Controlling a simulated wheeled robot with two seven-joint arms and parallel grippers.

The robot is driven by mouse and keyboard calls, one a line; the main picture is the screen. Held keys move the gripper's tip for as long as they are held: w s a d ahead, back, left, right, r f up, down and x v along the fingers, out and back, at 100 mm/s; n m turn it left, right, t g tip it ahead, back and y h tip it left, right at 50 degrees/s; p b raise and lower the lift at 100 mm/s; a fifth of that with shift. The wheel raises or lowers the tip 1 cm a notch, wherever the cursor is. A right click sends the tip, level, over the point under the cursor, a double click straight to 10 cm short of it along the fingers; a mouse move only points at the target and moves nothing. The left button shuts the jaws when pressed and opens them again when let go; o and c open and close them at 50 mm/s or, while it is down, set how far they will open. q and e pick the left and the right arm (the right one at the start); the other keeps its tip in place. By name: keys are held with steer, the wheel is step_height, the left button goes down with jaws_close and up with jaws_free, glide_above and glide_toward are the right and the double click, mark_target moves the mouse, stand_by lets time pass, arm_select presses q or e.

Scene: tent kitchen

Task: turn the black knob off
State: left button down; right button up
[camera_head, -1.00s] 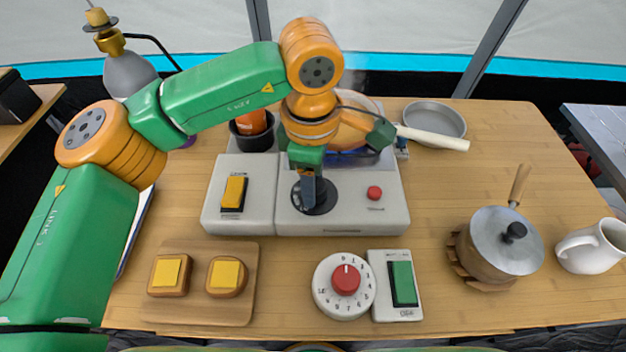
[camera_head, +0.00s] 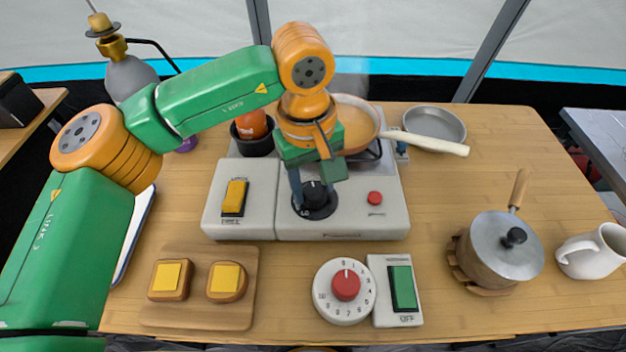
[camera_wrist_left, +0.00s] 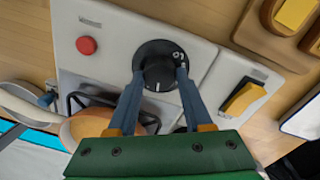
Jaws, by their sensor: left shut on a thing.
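The black knob (camera_head: 315,198) is a round dial on the front face of the white stove unit (camera_head: 346,229), with white lettering around its rim. It also shows in the left wrist view (camera_wrist_left: 156,58), with a short white line on it that does not point at the mark near its right edge. My left gripper (camera_head: 312,187) reaches down over the knob, one finger on each side. In the left wrist view my left gripper (camera_wrist_left: 160,73) is shut on the knob's raised grip. My right gripper is out of view.
A red button (camera_head: 375,198) is right of the knob and a yellow switch (camera_head: 234,197) left of it. A pan (camera_head: 356,122) sits on the burner behind, its pale handle reaching right. In front are a red dial (camera_head: 346,285) and a green switch (camera_head: 403,287).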

mark_target(311, 190)
arm_select(q)
steer(key=shift+m, duration=1.5)
steer(key=shift+c, duration=1.6)
jaws_free()
step_height(311, 190, up, 7)
steer(key=shift+a+r+p, duration=0.1)
steer(key=shift+a+p, duration=0.05)
steer(key=shift+p, duration=0.15)
